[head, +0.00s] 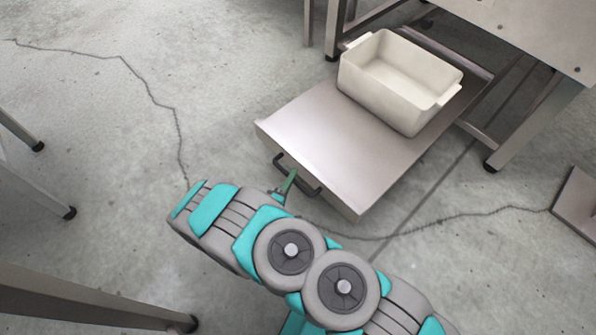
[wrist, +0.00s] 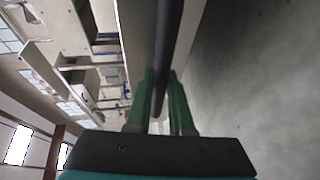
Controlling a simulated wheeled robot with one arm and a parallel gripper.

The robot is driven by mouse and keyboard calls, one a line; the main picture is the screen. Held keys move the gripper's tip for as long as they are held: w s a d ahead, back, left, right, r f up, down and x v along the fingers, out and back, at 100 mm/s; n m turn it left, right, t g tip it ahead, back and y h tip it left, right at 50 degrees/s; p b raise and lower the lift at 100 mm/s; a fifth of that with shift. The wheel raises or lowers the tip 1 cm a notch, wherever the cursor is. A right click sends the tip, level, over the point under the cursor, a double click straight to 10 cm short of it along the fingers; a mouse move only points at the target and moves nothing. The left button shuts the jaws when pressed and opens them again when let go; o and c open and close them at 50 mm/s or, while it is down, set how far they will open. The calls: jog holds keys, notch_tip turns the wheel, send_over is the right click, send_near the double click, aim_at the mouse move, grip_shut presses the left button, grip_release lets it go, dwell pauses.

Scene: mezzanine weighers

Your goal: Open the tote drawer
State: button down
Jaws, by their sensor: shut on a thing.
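The tote drawer (head: 318,132) is a flat metal tray pulled well out from under the steel table in the head view. A dark bar handle (head: 309,188) runs along its front face. A cream tote (head: 385,104) with two end grips sits upright and empty at the drawer's rear part. My gripper (head: 287,183) is at the handle with its green fingers shut on it. In the wrist view the dark handle bar (wrist: 166,50) passes between the green fingers of my gripper (wrist: 160,95). My arm hides part of the floor in front of the drawer.
The steel table (head: 530,30) stands over the drawer's back end, with a leg (head: 535,125) to the right. Another table's edge (head: 80,298) and legs are at the left. Cracked concrete floor (head: 110,130) lies open left of the drawer.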

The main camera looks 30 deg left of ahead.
jog(key=shift+s, duration=0.15)
jog(key=shift+a, duration=0.1)
jog(key=c, duration=0.8)
grip_release()
jog(key=s+r, duration=0.1)
jog(key=s, duration=0.6)
jog(key=shift+s+d+r, duration=0.2)
jog(key=shift+s, duration=0.1)
jog(key=shift+w, duration=0.15)
jog(key=w, duration=0.3)
jog(key=w+f, duration=0.1)
jog(key=w, duration=0.3)
jog(key=shift+w+a+f, duration=0.1)
jog(key=shift+w+f, duration=0.1)
jog(key=shift+w, duration=0.45)
